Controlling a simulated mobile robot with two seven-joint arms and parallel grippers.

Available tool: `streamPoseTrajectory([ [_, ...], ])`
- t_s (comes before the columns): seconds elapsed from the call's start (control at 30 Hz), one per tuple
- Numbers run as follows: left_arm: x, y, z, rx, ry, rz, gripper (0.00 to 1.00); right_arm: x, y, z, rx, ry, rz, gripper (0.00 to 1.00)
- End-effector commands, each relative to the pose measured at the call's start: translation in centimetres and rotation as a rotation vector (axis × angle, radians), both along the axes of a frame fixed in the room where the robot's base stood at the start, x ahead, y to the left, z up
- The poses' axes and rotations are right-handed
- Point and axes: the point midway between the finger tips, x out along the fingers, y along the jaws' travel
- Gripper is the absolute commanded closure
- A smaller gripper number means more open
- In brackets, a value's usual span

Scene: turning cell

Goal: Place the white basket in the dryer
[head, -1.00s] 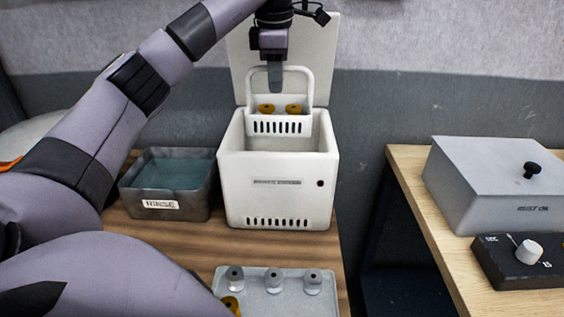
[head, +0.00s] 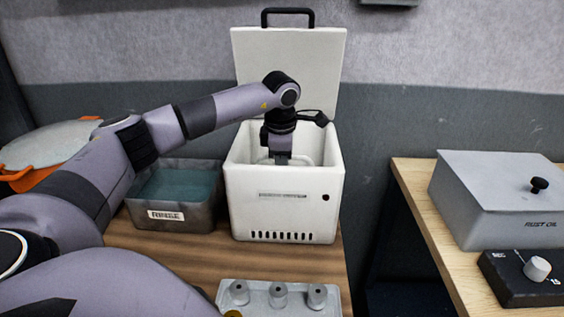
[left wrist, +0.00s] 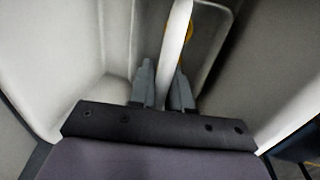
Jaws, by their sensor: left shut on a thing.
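The white dryer (head: 283,208) stands on the wooden table with its lid (head: 290,70) open and upright behind it. My left gripper (head: 281,160) reaches down into the dryer's opening. In the left wrist view the left gripper (left wrist: 162,88) is shut on the handle of the white basket (left wrist: 177,38), between its two grey fingers. The basket is inside the dryer's walls, its body mostly hidden by the front wall and my gripper. Part of a yellow piece (left wrist: 188,34) shows behind the handle. Whether the basket touches the dryer floor cannot be seen. My right gripper is not in view.
A grey rinse tub (head: 178,222) with bluish liquid stands left of the dryer. A light tray (head: 262,307) with grey parts lies in front. An orange-rimmed pot (head: 45,148) is at far left. A rust oil box (head: 505,200) and knob unit (head: 520,282) stand on the right table.

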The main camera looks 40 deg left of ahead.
Motion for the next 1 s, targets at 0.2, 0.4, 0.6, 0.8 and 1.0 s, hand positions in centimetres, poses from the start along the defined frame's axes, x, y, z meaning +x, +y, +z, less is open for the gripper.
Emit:
streamPoseTrajectory([
  [0.2, 0.1, 0.0, 0.0, 0.0, -0.003, 0.0, 1.0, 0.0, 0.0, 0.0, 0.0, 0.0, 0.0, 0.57],
  [0.4, 0.0, 0.0, -0.3, 0.0, -0.001, 0.0, 0.66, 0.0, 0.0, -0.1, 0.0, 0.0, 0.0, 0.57],
  [0.6, 0.0, 0.0, -0.3, 0.0, -0.001, 0.0, 0.57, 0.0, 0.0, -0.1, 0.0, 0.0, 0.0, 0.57],
  [0.8, 0.0, 0.0, 0.2, 0.001, -0.002, 0.0, 0.57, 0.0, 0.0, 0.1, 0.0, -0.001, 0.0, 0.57],
  [1.0, -0.4, -0.4, 3.2, 0.001, -0.006, -0.001, 0.57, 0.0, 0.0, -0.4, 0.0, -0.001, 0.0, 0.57],
])
